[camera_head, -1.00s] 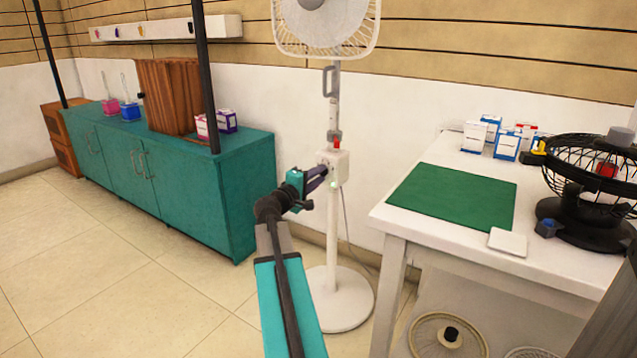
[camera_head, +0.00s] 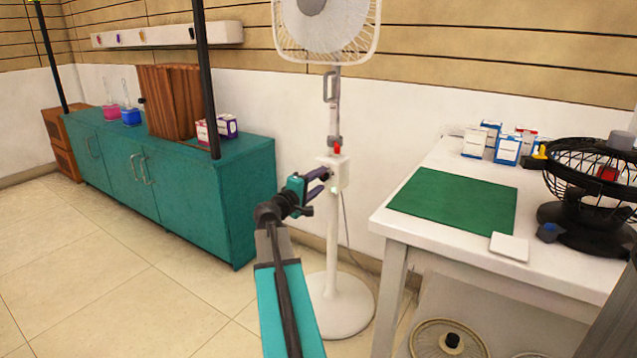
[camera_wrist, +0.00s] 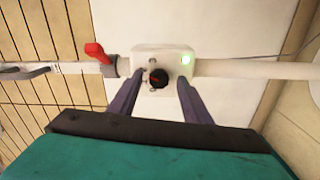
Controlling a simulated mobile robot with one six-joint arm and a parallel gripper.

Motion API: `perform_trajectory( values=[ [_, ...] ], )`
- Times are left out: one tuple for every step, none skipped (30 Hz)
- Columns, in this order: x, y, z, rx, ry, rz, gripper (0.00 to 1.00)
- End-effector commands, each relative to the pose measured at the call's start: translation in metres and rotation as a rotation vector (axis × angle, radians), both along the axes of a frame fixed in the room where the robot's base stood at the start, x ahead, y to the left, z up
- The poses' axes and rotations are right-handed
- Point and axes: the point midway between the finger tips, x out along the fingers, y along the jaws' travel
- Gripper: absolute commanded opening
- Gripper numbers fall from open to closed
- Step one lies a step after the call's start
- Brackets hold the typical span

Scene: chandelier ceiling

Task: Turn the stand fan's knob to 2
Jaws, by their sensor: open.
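The white stand fan (camera_head: 333,250) stands upright on its round base between the teal cabinet and the white table. Its control box (camera_head: 338,172) is on the pole. I cannot read the numbers around the knob. My gripper (camera_head: 326,180) is at the front of the box. In the wrist view my open gripper (camera_wrist: 157,88) has one finger on each side of the knob, with gaps between; it holds nothing.
A red clamp lever (camera_wrist: 97,52) sits on the pole beside the box. The white table (camera_head: 440,235) at right bears a green mat (camera_head: 455,200), boxes and a black fan (camera_head: 590,200). The teal cabinet (camera_head: 215,200) is at left. Floor (camera_head: 140,290) is clear at front left.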

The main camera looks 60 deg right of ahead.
Motion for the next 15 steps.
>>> perform_trajectory(
  values=[
    [0.000, 0.001, 0.000, 0.000, 0.000, 0.000, 0.44],
    [0.000, 0.001, 0.001, 0.000, 0.000, 0.000, 0.44],
    [0.000, 0.002, 0.001, -0.001, 0.000, 0.000, 0.44],
    [0.000, 0.004, 0.001, -0.001, 0.000, 0.000, 0.44],
    [0.000, 0.005, 0.001, -0.001, 0.000, 0.000, 0.44],
    [0.000, 0.008, 0.001, -0.001, 0.000, 0.001, 0.44],
    [0.000, 0.010, 0.001, -0.001, 0.000, 0.001, 0.44],
    [0.000, 0.012, 0.002, -0.001, 0.000, 0.001, 0.44],
    [0.000, 0.016, 0.002, -0.001, 0.000, 0.002, 0.44],
    [0.000, 0.019, 0.002, -0.001, 0.000, 0.002, 0.44],
    [0.000, 0.022, 0.002, -0.001, 0.000, 0.003, 0.44],
    [0.000, 0.027, 0.002, -0.001, 0.000, 0.003, 0.44],
    [0.000, 0.031, 0.002, -0.001, 0.000, 0.002, 0.44],
    [-0.001, 0.035, 0.002, 0.000, 0.001, 0.002, 0.44],
    [-0.001, 0.040, 0.002, 0.000, 0.001, 0.002, 0.44]
  ],
)
